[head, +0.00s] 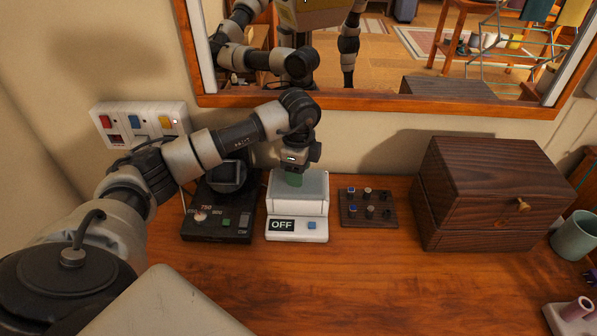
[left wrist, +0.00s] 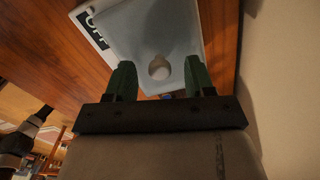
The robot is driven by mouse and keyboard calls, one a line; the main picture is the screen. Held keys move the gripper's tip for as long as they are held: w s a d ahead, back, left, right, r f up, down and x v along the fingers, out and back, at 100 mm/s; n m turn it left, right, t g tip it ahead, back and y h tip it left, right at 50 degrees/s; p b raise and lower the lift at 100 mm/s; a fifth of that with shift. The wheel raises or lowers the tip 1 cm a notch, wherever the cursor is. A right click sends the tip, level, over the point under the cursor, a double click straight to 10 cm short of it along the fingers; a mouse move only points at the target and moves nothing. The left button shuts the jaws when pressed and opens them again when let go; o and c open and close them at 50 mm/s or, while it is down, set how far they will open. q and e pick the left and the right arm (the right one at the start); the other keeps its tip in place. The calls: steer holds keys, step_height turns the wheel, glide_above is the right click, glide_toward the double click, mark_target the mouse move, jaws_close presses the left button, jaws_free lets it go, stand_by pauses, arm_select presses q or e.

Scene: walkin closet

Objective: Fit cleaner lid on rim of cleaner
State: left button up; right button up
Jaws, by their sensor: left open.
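My left gripper (head: 292,179) points down over the lid. Its green fingers show in the left wrist view (left wrist: 160,77), apart, one on either side of the knob. My right gripper is out of view.
A black device with a dial (head: 215,222) stands close left of the cleaner. A small dark panel with knobs (head: 368,208) lies to the right, then a dark wooden box (head: 480,200) and a grey-green cup (head: 573,236). The front middle of the wooden top (head: 400,290) is clear.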

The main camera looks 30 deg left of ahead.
arm_select(q)
step_height(320, 180, up, 10)
stand_by(0.4)
stand_by(0.3)
